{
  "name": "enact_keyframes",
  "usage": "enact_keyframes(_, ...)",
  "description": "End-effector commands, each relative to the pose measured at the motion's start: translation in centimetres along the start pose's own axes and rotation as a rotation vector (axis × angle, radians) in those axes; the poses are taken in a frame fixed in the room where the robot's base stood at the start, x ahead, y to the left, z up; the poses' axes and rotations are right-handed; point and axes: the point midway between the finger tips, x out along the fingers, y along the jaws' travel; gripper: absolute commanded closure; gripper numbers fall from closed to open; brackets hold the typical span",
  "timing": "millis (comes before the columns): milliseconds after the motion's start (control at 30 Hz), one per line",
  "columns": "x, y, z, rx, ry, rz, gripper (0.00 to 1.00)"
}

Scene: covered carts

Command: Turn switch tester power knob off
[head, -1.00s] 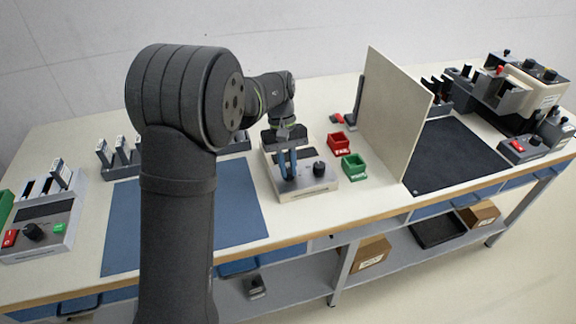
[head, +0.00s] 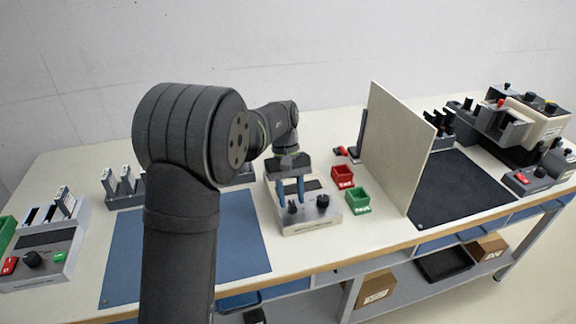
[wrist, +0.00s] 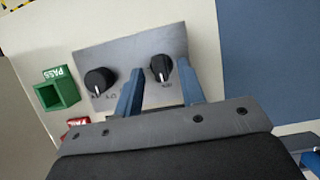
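The switch tester (head: 318,222) is a pale box with a grey panel and two black knobs, on the bench right of the blue mat. Its left knob in the head view (head: 292,207) is the right knob in the wrist view (wrist: 161,67). The other knob (head: 323,201) stands free and also shows in the wrist view (wrist: 99,80). My gripper (head: 292,203) is open above the panel, its blue fingers apart on either side of the first knob. In the wrist view the right finger is close beside it. The knob labels are too small to read.
A green PASS bin (head: 358,202) and a red FAIL bin (head: 343,177) stand right of the tester. A tall beige divider (head: 398,145) rises beyond them. The blue mat (head: 235,235) at left is clear. Another device with a knob (head: 40,255) is at far left.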

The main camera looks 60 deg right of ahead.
Motion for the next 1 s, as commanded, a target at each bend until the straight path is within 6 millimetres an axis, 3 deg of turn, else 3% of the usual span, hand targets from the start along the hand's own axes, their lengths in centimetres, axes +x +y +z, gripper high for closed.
enact_keyframes(400, -9.6, 0.0, -0.1, 0.000, 0.005, 0.003, 0.64)
enact_keyframes(600, -13.6, 0.0, 0.0, -0.001, 0.004, 0.002, 0.64)
enact_keyframes(800, -15.7, 0.0, 0.0, -0.001, 0.003, 0.002, 0.64)
enact_keyframes(1000, -16.4, -0.1, 0.0, -0.001, 0.001, 0.001, 0.64)
